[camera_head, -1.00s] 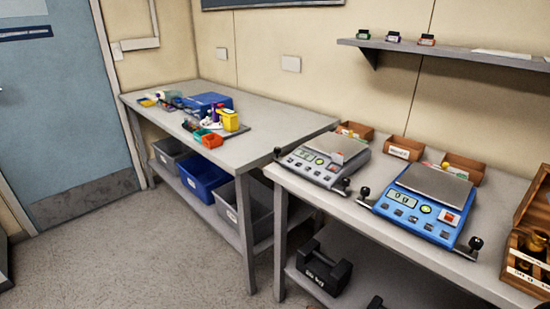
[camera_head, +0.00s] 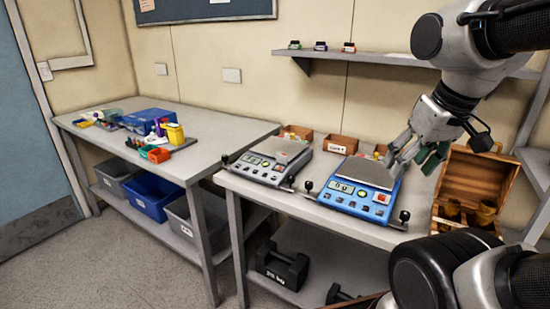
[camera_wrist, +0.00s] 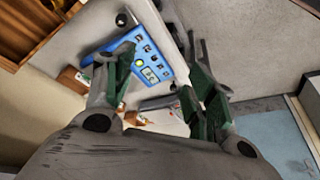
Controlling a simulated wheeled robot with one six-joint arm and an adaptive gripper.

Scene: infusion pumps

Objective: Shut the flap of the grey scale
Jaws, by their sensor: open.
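The grey scale (camera_head: 262,170) stands on the right-hand bench in the head view, left of the blue scale. A small reddish and pale part (camera_head: 279,166) shows on its front panel; whether its flap is raised or flat is too small to tell. My gripper (camera_head: 408,160) is open and empty above the right side of the blue scale (camera_head: 345,197), well right of the grey scale. In the wrist view my open gripper (camera_wrist: 162,62) has the blue scale (camera_wrist: 140,50) between and beyond its fingers. The grey scale cannot be told apart clearly there.
Small wooden bins (camera_head: 341,145) stand behind the scales. An open wooden box (camera_head: 478,190) with brass weights stands at the right. A wall shelf (camera_head: 385,59) hangs above. Black knobs (camera_head: 404,216) stick up at the bench front. A dark weight (camera_head: 282,265) lies on the lower shelf.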

